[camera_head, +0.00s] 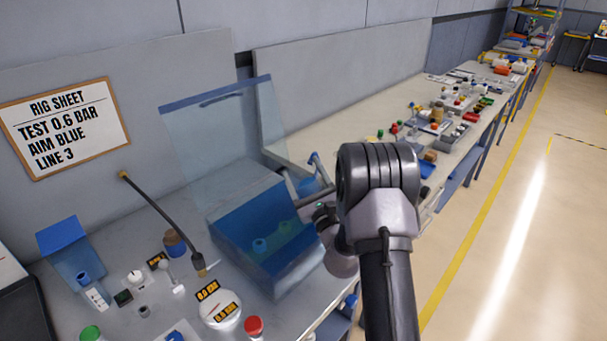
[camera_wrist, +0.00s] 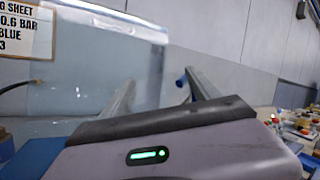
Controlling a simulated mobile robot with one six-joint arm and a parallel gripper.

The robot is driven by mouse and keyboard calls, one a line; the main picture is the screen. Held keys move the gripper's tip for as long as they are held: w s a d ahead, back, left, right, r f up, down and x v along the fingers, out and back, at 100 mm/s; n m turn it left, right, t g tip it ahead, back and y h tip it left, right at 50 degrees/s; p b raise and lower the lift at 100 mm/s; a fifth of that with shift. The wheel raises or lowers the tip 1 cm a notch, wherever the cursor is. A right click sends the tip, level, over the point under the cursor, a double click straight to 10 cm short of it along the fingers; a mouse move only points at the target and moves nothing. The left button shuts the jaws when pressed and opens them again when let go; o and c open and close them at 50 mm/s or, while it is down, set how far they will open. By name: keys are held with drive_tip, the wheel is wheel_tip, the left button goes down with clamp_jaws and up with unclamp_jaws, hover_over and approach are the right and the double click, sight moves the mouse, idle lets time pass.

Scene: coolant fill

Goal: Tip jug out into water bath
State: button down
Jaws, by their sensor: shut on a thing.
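The water bath (camera_head: 235,222) is a clear-walled box holding blue liquid, with its transparent lid (camera_head: 215,120) raised at the back. My gripper (camera_head: 303,199) reaches in from the right to just beside the bath's right side. It is shut on the jug, of which a blue piece (camera_head: 318,166) shows just beyond the fingers. In the wrist view a small blue end (camera_wrist: 181,79) shows between the two grey fingers of my gripper (camera_wrist: 160,88). Most of the jug is hidden or too unclear to tell its tilt or whether it holds liquid.
A rig sheet (camera_head: 66,127) hangs on the wall. Left of the bath are a blue box (camera_head: 70,248), a dark angled rod (camera_head: 160,215), a round gauge (camera_head: 221,309) and a red cap (camera_head: 254,326). Many small parts crowd the bench at the right.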

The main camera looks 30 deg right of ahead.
drive_tip(key=shift+r+p, duration=0.35)
drive_tip(key=shift+p, duration=0.6)
drive_tip(key=shift+r+p, duration=0.1)
drive_tip(key=shift+p, duration=0.8)
drive_tip(key=shift+f, duration=0.4)
drive_tip(key=shift+f+n+b, duration=0.1)
drive_tip(key=shift+n+b, duration=0.2)
drive_tip(key=shift+b, duration=0.45)
drive_tip(key=n+y+b, duration=0.1)
drive_tip(key=b, duration=0.1)
drive_tip(key=n+t+y+b, duration=0.1)
drive_tip(key=b, duration=0.2)
drive_tip(key=shift+s+a+r+t, duration=0.2)
drive_tip(key=shift+r+t, duration=0.1)
drive_tip(key=shift+r, duration=0.1)
drive_tip(key=shift+r+n, duration=0.25)
drive_tip(key=shift+n, duration=0.25)
